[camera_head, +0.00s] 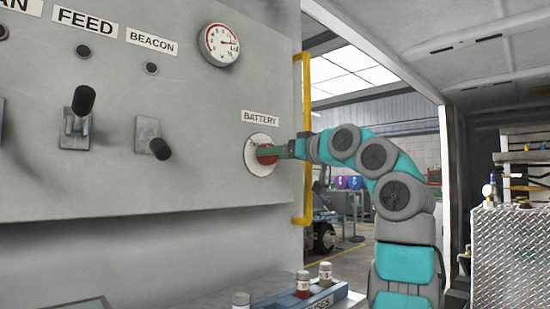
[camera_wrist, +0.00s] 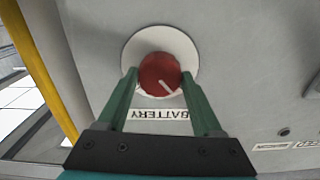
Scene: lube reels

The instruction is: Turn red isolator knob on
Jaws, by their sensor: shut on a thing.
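The red isolator knob (camera_head: 266,160) sits on a round white plate (camera_head: 252,147) on the grey panel, under the label BATTERY (camera_head: 260,118). In the wrist view the red knob (camera_wrist: 160,73) has a white pointer line slanting toward the lower right of the picture. My gripper (camera_head: 272,152) reaches the knob from the right. In the wrist view my gripper's green fingers (camera_wrist: 160,78) stand on either side of the knob and are shut on it. The finger on the right partly covers the plate's edge.
A yellow rail (camera_head: 306,190) runs upright along the panel's right edge, near my arm. Two levers (camera_head: 83,100) (camera_head: 160,148) and a gauge (camera_head: 219,44) are on the panel to the left. A fuse tray (camera_head: 310,300) with small capped items lies below.

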